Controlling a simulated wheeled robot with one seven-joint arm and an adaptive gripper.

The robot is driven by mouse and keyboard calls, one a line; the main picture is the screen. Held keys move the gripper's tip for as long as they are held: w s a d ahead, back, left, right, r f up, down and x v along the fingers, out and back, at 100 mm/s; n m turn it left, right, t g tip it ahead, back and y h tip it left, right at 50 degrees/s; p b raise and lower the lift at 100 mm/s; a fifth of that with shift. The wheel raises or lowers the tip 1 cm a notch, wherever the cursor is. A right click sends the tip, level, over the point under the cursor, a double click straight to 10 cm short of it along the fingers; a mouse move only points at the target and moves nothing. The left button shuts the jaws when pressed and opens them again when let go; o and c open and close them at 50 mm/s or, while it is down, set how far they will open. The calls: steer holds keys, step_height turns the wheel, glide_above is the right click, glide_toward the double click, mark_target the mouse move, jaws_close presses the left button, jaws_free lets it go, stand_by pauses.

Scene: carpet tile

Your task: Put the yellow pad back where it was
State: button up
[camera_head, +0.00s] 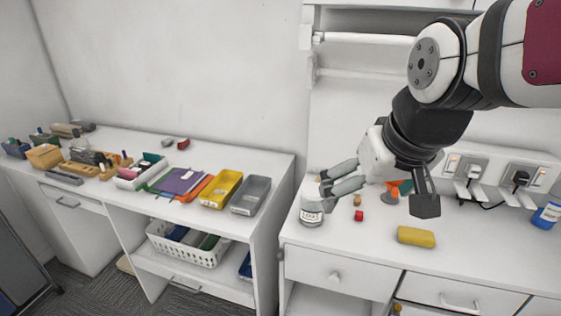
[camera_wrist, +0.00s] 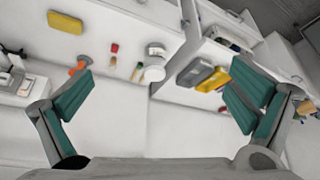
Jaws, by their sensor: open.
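The yellow pad (camera_head: 416,237) lies flat on the white counter at the right, near its front edge. In the wrist view the yellow pad (camera_wrist: 65,22) is at the upper left, outside the span of the fingers. My gripper (camera_head: 376,198) is open and empty, held above the counter behind and to the left of the pad, not touching it.
A labelled white jar (camera_head: 311,211), a red block (camera_head: 359,215) and an orange item (camera_head: 392,188) stand near my gripper. Power sockets with cables (camera_head: 492,178) and a blue jar (camera_head: 547,215) are at right. The left desk holds yellow (camera_head: 221,188) and grey trays (camera_head: 250,195).

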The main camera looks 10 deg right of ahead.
steer(key=s+a+n, duration=0.1)
steer(key=s+a, duration=0.2)
steer(key=s, duration=0.4)
steer(key=shift+a+r+y, duration=0.3)
steer(key=shift+a+r, duration=0.05)
steer(key=shift+w+f+b, duration=1)
steer(key=shift+w, duration=0.1)
